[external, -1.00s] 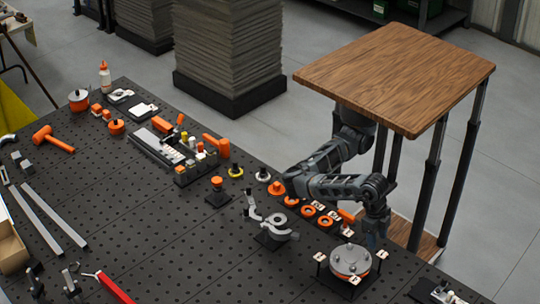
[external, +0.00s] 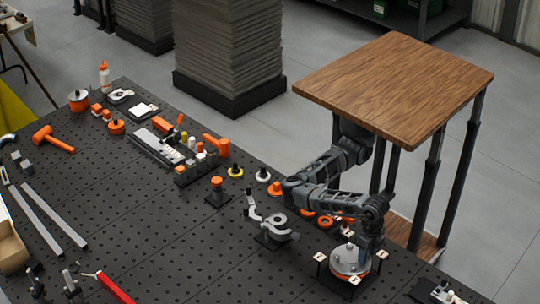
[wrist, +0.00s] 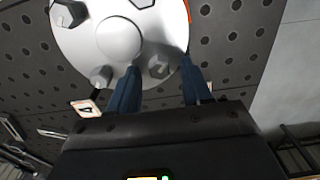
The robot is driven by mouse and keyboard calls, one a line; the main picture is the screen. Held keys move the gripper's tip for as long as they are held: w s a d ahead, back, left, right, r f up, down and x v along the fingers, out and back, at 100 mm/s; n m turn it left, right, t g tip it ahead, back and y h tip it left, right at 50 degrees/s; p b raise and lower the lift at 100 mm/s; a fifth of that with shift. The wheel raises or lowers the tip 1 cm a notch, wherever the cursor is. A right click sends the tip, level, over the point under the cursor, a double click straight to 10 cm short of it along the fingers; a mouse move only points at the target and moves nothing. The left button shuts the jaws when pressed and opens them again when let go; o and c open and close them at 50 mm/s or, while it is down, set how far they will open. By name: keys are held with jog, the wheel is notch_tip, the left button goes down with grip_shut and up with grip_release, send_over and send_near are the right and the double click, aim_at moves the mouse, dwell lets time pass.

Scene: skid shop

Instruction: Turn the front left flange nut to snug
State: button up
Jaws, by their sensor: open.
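The round grey flange (external: 350,260) with an orange edge stands near the board's front right in the external view. In the wrist view its pale face (wrist: 90,40) carries a round centre hub (wrist: 118,38) and several nuts around it. One hex nut (wrist: 158,66) lies between my two blue fingertips, with gaps showing at its sides. Another nut (wrist: 100,76) sits to its left, and a dark one (wrist: 70,13) is at upper left. My gripper (wrist: 160,72) is open, low over the flange's right side in the external view. I cannot tell which nut is front left.
Small posts with pale tagged tops (external: 320,257) stand around the flange. A grey clamp-like fixture (external: 272,230) is to its left, with orange rings (external: 325,221) behind. A wooden table (external: 400,75) stands beside my arm.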

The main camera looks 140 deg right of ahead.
jog(key=shift+c, duration=0.5)
grip_shut()
